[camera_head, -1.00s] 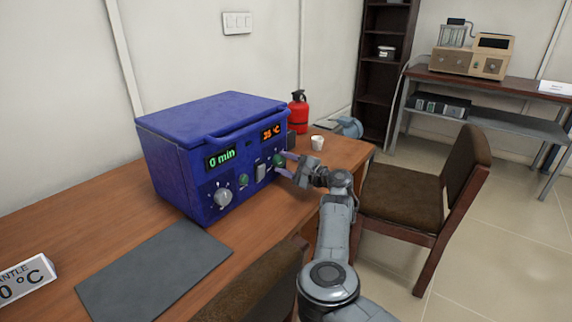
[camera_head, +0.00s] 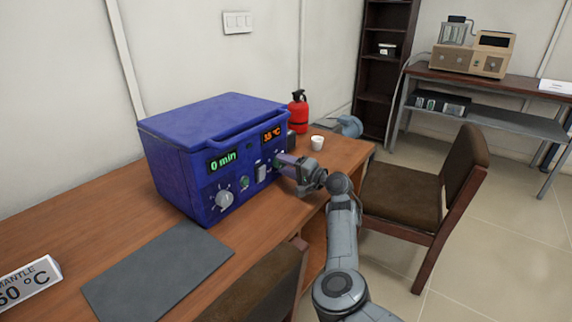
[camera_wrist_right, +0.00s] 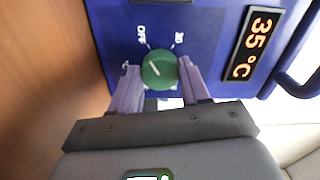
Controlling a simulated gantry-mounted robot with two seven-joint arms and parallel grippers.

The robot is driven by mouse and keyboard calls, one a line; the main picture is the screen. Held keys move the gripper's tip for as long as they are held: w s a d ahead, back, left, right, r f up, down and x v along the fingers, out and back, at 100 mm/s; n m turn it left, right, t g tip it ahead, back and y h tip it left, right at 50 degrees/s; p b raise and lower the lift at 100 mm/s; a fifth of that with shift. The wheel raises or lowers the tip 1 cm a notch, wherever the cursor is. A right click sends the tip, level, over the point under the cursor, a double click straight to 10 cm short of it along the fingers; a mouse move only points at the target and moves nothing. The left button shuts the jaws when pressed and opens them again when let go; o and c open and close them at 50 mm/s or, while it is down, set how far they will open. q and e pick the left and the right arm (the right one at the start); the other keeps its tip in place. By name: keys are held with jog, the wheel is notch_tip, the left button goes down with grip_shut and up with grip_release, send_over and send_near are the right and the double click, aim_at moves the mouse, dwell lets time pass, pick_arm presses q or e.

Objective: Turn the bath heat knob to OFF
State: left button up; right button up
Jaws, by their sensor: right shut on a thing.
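The blue bath (camera_head: 180,165) stands on the wooden desk. Its green heat knob shows in the right wrist view (camera_wrist_right: 159,69), below an orange 35 °C display (camera_head: 271,135). The knob's white pointer line is aimed to the upper left in that view, roughly toward the printed OFF (camera_wrist_right: 141,34); exact alignment cannot be told. My right gripper (camera_head: 281,162) is at the right of the front panel, its two purple fingers (camera_wrist_right: 160,80) on either side of the knob and shut on it. In the head view the gripper mostly hides the knob. My left gripper is not in view.
A chair (camera_head: 410,200) is to the right.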

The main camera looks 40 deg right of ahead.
dwell(0.4)
jog(key=o, duration=1.1)
jog(key=shift+c, duration=0.2)
jog(key=shift+s+d+r+p, duration=0.1)
jog(key=shift+s+d+p, duration=0.05)
jog(key=shift+s+p, duration=0.2)
jog(key=p+v, duration=0.4)
jog(key=v, duration=0.4)
jog(key=shift+s+d+p, duration=0.1)
jog(key=shift+s+p, duration=0.05)
jog(key=shift+p, duration=0.2)
jog(key=shift+s+d+p, duration=0.2)
jog(key=shift+s+p, duration=0.1)
jog(key=shift+s, duration=0.55)
